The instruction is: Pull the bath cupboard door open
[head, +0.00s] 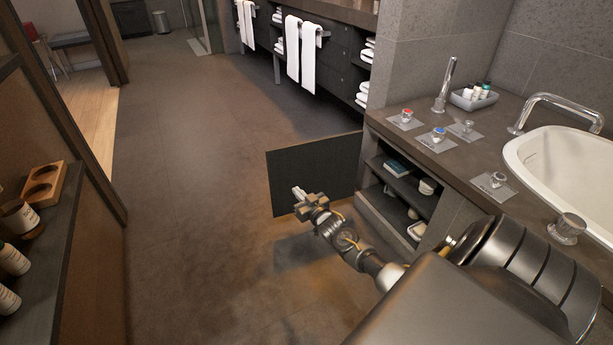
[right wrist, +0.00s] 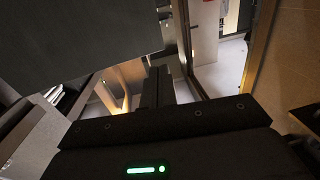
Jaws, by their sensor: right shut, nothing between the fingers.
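The bath cupboard door (head: 312,168) is a flat dark panel that stands swung out from the cupboard (head: 402,196) at the end of the bath counter. The cupboard's shelves are exposed. My right gripper (head: 298,192) is shut and empty. In the head view it overlaps the lower part of the door panel; I cannot tell whether it touches it. In the right wrist view a large dark panel, which looks like the door (right wrist: 75,38), fills the upper left, beside the closed fingers (right wrist: 158,84). My left gripper is not in view.
The bath counter (head: 425,120) with taps and a white tub (head: 560,160) is at right. The cupboard holds books and bowls. A shelf (head: 55,235) with bottles stands at left. Towels (head: 300,50) hang at the back. The floor (head: 190,190) left of the door is clear.

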